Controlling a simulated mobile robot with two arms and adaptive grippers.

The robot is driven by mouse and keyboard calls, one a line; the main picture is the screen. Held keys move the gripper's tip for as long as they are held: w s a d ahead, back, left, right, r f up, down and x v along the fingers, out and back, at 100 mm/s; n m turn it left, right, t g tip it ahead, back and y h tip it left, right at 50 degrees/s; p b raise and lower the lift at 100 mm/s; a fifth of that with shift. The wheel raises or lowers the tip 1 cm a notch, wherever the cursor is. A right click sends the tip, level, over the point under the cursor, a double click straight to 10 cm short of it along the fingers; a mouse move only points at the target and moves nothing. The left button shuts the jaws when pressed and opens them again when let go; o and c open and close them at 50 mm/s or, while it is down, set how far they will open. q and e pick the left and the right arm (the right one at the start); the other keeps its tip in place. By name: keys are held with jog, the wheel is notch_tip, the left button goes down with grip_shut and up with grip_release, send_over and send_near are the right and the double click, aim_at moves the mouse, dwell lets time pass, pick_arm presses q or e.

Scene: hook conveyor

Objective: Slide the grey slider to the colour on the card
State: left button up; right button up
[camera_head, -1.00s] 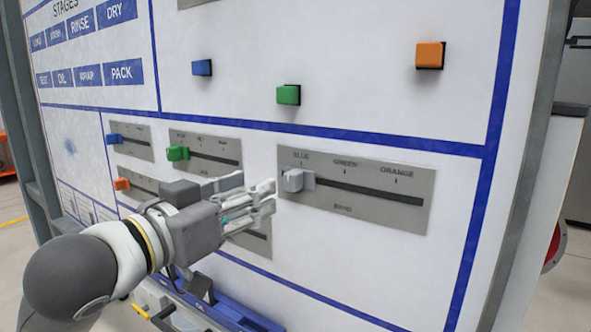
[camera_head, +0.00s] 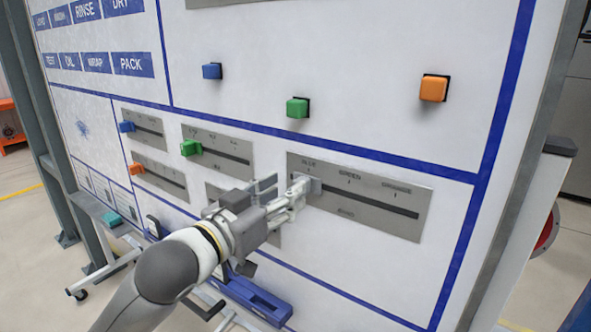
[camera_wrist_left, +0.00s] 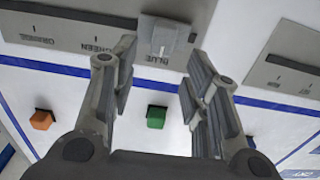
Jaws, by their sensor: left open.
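The grey slider (camera_head: 313,187) sits at the left, BLUE end of its slot on a metal plate (camera_head: 395,225) marked BLUE, GREEN and ORANGE. My left gripper (camera_head: 287,190) is open and empty, with its fingertips close to the slider from the left and partly covering it. In the left wrist view the slider (camera_wrist_left: 163,40) shows just beyond the gap between the two open fingers (camera_wrist_left: 160,65). I cannot tell whether a finger touches it. No colour card can be made out. My right gripper is not in view.
Blue (camera_head: 212,71), green (camera_head: 298,107) and orange (camera_head: 433,88) blocks stick out of the white board above the plate. Smaller panels with blue, green (camera_head: 191,147) and orange sliders lie to the left. The slot to the right of the grey slider is clear.

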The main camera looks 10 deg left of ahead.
pick_arm(q)
jog(key=p+x, duration=0.1)
jog(key=x, duration=0.3)
jog(key=shift+w+d, duration=0.15)
jog(key=shift+w, duration=0.25)
jog(key=shift+f, duration=0.1)
grip_shut()
